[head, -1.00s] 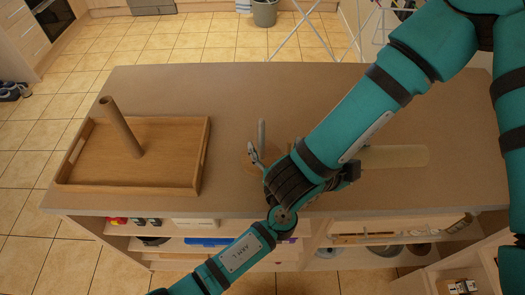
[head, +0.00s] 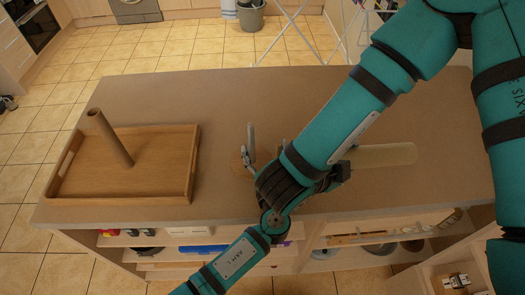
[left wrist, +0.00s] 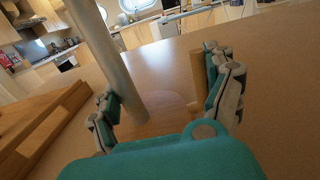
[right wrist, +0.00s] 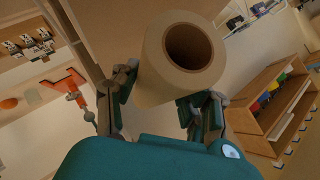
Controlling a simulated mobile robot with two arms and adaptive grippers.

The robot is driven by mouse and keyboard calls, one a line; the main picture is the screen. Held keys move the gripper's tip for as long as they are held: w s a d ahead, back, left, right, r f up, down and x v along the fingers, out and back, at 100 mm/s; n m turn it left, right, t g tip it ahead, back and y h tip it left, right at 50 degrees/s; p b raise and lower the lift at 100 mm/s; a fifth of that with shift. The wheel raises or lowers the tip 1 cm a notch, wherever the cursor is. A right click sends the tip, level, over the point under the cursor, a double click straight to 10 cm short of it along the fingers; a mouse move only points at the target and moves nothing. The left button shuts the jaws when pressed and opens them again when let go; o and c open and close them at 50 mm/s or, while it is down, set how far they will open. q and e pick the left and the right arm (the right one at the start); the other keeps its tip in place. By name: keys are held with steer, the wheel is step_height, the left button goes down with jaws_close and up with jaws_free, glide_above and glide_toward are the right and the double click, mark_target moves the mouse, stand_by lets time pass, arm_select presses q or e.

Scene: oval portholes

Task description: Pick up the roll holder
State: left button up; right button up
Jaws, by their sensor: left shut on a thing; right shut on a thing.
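The roll holder has a thin pale rod (head: 251,136) and a round wooden base (head: 238,163), left of the middle of the counter. In the left wrist view its rod (left wrist: 105,55) rises past the left fingers and its base (left wrist: 165,108) lies between the fingers. My left gripper (left wrist: 165,100) is shut on the holder. I cannot tell whether the base is clear of the counter. A pale roll (right wrist: 160,75) is at my right gripper (right wrist: 160,105), which is shut on it. In the head view the roll (head: 385,155) is partly behind my right arm.
A wooden tray (head: 75,185) with a brown tube (head: 110,138) standing tilted in it is at the counter's left. The counter (head: 215,95) is bare at the back. Open shelves (head: 140,241) with items lie below its front edge. My arms cross close together at the middle.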

arm_select(q)
steer(key=shift+r+p, duration=0.4)
steer(key=shift+r, duration=0.3)
arm_select(e)
steer(key=shift+r, duration=0.65)
arm_select(q)
step_height(320, 180, up, 2)
steer(key=shift+r+p, duration=0.1)
steer(key=shift+p, duration=0.9)
arm_select(e)
step_height(320, 180, up, 2)
steer(key=shift+r, duration=0.1)
arm_select(q)
steer(key=s+a+r+p, duration=0.1)
steer(key=s+p, duration=0.3)
steer(key=s, duration=1.2)
steer(key=shift+p, duration=0.4)
arm_select(e)
step_height(320, 180, up, 5)
steer(key=shift+f, duration=0.15)
